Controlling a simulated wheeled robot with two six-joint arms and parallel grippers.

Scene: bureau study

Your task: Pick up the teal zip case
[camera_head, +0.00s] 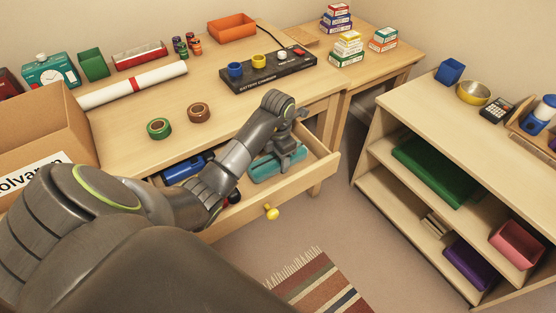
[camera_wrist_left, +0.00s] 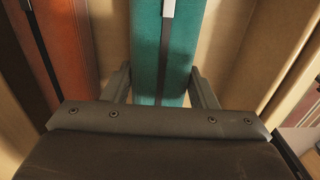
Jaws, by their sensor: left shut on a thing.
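The teal zip case (camera_head: 263,171) lies in the open desk drawer (camera_head: 318,165), near its right end. My left gripper (camera_head: 286,158) reaches down into the drawer and is shut on the case. In the left wrist view, the teal zip case (camera_wrist_left: 179,45), with a dark zip line and a pale pull, runs between the two fingers of my left gripper (camera_wrist_left: 162,88). Part of the case is hidden by the gripper and arm in the head view. My right gripper is not in view.
A red-brown case (camera_wrist_left: 72,45) with a dark line lies left of the teal one. A blue object (camera_head: 185,168) is farther left in the drawer. The battery charger (camera_head: 268,72) and tape rolls (camera_head: 199,112) sit on the desk above. A shelf unit (camera_head: 415,115) stands right.

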